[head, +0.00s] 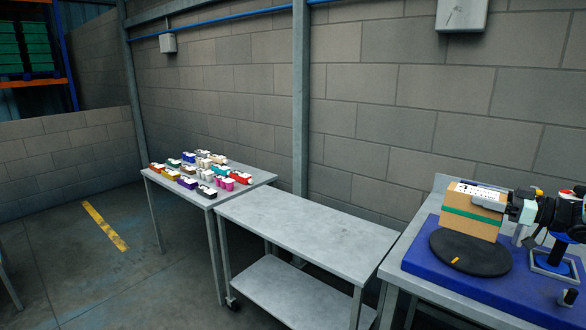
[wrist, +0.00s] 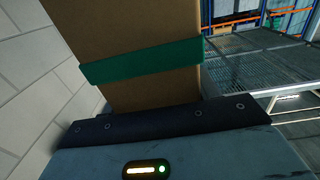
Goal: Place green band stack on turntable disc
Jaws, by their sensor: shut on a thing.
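The green band stack is a tan cardboard block (head: 470,220) with a green band around it, upright at the right of the head view. In the wrist view the block (wrist: 150,25) and its green band (wrist: 140,63) fill the upper middle. My gripper (head: 488,197) reaches in from the right and is shut on the upper part of the stack. The turntable disc (head: 465,260) is black and round with a small yellow mark, lying on a blue mat. The stack's lower edge is over the disc's back part; I cannot tell whether it touches.
The blue mat (head: 430,263) covers the right table. A tool stand (head: 553,263) is right of the disc. An empty grey cart (head: 310,233) stands left of this table. Farther left, a table (head: 160,181) holds several small coloured packs. A block wall runs behind.

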